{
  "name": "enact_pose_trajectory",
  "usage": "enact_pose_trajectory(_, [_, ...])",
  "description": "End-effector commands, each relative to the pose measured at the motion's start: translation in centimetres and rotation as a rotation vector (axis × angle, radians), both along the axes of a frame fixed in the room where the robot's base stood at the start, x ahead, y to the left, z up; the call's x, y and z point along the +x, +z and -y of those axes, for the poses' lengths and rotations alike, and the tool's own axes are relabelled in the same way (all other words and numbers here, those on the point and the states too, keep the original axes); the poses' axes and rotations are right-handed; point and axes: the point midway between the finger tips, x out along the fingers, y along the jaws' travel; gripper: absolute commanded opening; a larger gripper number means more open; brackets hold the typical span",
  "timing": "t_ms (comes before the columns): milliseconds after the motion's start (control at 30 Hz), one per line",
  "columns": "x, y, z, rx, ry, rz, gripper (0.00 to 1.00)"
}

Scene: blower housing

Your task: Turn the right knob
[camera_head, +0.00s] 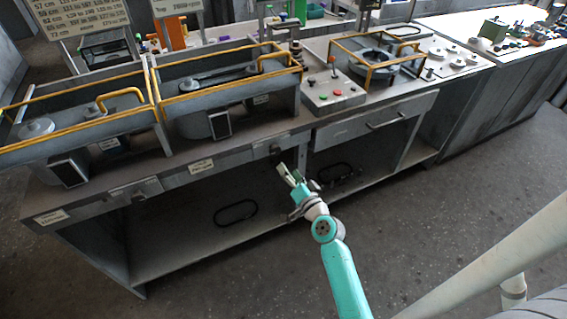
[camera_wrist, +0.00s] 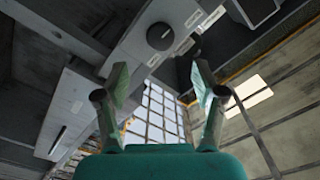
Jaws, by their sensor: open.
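The right knob (camera_head: 275,149) is a small dark knob on the front panel of the workbench, below the tabletop. A round dark knob shows in the wrist view (camera_wrist: 160,36), on a grey panel with pale labels; it looks like the same one. Another small dark knob (camera_head: 138,198) is farther left on the same front. My gripper (camera_head: 288,174) is just in front of and below the right knob, apart from it. In the wrist view my gripper (camera_wrist: 158,80) has its two fingers spread with nothing between them, and the knob shows above the gap.
The workbench front (camera_head: 200,167) runs across the view, with an open shelf below. A drawer with a handle (camera_head: 386,121) is to the right of the knob. Yellow-railed machines (camera_head: 225,90) and a control box with buttons (camera_head: 332,92) stand on top. The floor in front is clear.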

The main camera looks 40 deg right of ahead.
Motion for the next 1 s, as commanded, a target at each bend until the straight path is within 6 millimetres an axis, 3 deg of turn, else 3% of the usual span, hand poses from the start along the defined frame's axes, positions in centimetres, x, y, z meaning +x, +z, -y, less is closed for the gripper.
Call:
enact_pose_trajectory(200, [-1.8,0.0,-0.5,-0.001,0.0,0.0,0.69])
enact_pose_trajectory(867, [-2.0,0.0,-0.6,-0.002,0.0,-0.001,0.69])
enact_pose_trajectory(1000, [-3.2,-1.0,-2.0,-0.013,0.002,-0.024,0.69])
